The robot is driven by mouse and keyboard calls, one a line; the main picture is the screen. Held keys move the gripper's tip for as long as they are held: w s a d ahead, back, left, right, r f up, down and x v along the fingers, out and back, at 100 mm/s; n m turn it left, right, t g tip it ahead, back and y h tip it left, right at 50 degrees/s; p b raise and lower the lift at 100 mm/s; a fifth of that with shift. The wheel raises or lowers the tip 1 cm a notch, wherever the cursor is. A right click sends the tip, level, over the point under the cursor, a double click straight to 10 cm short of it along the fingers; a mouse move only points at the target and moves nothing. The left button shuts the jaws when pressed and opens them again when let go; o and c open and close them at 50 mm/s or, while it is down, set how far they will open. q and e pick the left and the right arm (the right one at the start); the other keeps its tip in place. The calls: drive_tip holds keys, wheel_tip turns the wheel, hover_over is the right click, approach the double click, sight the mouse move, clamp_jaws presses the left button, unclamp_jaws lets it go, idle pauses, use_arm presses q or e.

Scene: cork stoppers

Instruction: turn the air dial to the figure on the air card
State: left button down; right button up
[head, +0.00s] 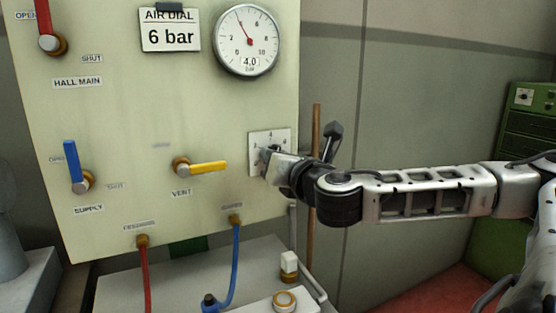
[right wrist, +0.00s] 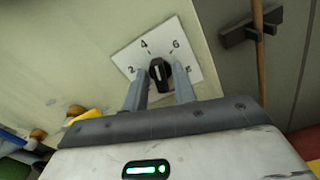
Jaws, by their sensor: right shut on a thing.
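The air card (head: 170,29) on the panel reads "AIR DIAL 6 bar". The round gauge (head: 246,41) beside it reads 4.0 bar, its red needle pointing up and left. The air dial is a black knob (right wrist: 160,74) on a white numbered plate (right wrist: 181,49); in the right wrist view its white mark points roughly toward the 4. My right gripper (right wrist: 160,88) is shut on the knob, one finger on each side. In the head view my right gripper (head: 270,158) hides the knob and part of the plate. My left gripper is not in view.
The panel also carries a red lever (head: 44,18), a blue lever (head: 71,162) and a yellow vent lever (head: 208,167). Red and blue hoses (head: 235,265) hang below. A wooden pole (head: 315,130) stands right of the panel. A green drawer cabinet (head: 528,125) is at far right.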

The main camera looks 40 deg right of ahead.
use_arm(q)
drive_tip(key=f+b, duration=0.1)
drive_tip(key=b, duration=0.3)
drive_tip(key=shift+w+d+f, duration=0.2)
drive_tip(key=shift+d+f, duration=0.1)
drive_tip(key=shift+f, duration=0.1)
use_arm(e)
drive_tip(key=m, duration=0.8)
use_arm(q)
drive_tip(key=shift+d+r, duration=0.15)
use_arm(e)
drive_tip(key=shift+m, duration=0.3)
drive_tip(key=o, duration=0.7)
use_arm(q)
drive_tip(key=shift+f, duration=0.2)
